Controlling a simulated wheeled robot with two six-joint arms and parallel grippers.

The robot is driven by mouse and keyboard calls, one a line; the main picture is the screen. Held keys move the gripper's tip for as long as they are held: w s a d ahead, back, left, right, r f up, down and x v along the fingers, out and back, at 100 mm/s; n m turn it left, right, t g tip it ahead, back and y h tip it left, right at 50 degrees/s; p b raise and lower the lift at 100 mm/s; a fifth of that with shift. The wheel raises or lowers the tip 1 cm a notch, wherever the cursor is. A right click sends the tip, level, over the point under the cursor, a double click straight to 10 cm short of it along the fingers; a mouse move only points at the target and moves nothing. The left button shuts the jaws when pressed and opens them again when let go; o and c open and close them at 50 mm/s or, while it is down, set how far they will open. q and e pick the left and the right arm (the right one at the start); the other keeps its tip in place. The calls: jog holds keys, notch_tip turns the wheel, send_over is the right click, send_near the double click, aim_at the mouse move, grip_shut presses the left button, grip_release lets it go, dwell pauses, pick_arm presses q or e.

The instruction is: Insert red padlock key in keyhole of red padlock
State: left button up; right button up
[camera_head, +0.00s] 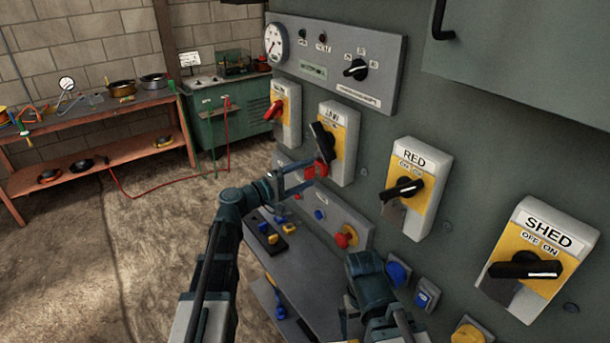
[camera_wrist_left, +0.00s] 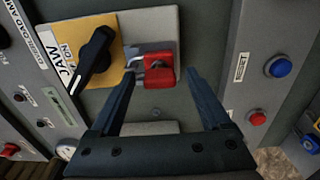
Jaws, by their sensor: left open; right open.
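The red padlock (camera_head: 322,167) hangs by its shackle at the black handle of the JAW switch (camera_head: 338,138). In the left wrist view the padlock (camera_wrist_left: 160,73) sits between the fingertips of my left gripper (camera_wrist_left: 163,76), with a gap to the right finger. My left gripper (camera_head: 298,180) is open, its fingers reaching to the padlock from the left. My right gripper (camera_head: 365,285) is low in front of the panel, away from the padlock; its fingers are hard to make out. I cannot make out a red key in either view.
The RED switch (camera_head: 409,188) and SHED switch (camera_head: 535,262) stick out from the panel at the right.

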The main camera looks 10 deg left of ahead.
dwell(0.3)
pick_arm(q)
jog(key=v, duration=0.9)
dwell(0.9)
jog(key=shift+w, duration=0.15)
jog(key=shift+x, duration=2.55)
jog(key=shift+d, duration=0.1)
